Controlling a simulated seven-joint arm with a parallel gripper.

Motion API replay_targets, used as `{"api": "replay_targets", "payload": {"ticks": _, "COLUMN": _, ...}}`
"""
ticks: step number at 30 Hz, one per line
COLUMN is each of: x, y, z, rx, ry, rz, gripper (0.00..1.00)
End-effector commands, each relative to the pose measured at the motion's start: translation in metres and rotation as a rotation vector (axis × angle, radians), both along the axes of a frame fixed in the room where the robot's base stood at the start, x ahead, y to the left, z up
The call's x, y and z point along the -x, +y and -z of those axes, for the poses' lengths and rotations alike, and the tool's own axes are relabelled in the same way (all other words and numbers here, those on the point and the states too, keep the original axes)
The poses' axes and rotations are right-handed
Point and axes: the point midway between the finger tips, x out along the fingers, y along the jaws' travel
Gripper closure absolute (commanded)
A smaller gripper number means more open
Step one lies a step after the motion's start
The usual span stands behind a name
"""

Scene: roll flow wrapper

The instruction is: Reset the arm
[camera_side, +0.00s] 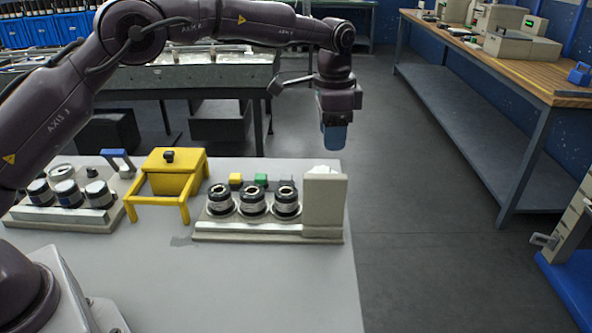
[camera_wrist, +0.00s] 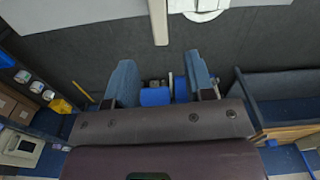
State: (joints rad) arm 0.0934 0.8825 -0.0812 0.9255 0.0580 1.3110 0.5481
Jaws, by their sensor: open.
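My gripper (camera_side: 334,137) hangs from the raised arm, pointing down, above the far right part of the grey-white work table (camera_side: 262,291). In the side view its blue fingers overlap one another. In the wrist view my gripper (camera_wrist: 160,85) shows two blue fingers spread apart with nothing held between them. A blue object (camera_wrist: 155,96) shows beyond the gap, well away from the fingers.
On the table stand a beige fixture with several dark-ringed rolls (camera_side: 253,201) and an upright block (camera_side: 323,203), a yellow stand (camera_side: 172,177), and another roll fixture (camera_side: 66,193) at left. Benches stand behind and at right. The table front is clear.

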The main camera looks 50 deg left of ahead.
Motion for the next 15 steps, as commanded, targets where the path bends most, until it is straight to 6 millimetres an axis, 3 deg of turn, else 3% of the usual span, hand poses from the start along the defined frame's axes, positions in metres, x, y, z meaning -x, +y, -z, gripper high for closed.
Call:
{"api": "replay_targets", "payload": {"ticks": 1, "x": 0.008, "y": 0.000, "z": 0.016, "rx": -0.003, "ry": 0.034, "rz": -0.033, "gripper": 0.51}}
{"api": "replay_targets", "payload": {"ticks": 2, "x": 0.013, "y": 0.001, "z": 0.020, "rx": -0.003, "ry": 0.041, "rz": -0.054, "gripper": 0.51}}
{"api": "replay_targets", "payload": {"ticks": 5, "x": 0.033, "y": 0.004, "z": 0.015, "rx": -0.007, "ry": 0.045, "rz": -0.133, "gripper": 0.51}}
{"api": "replay_targets", "payload": {"ticks": 11, "x": 0.091, "y": 0.019, "z": -0.025, "rx": 0.000, "ry": -0.003, "rz": -0.303, "gripper": 0.51}}
{"api": "replay_targets", "payload": {"ticks": 15, "x": 0.141, "y": 0.032, "z": -0.053, "rx": 0.012, "ry": -0.057, "rz": -0.415, "gripper": 0.51}}
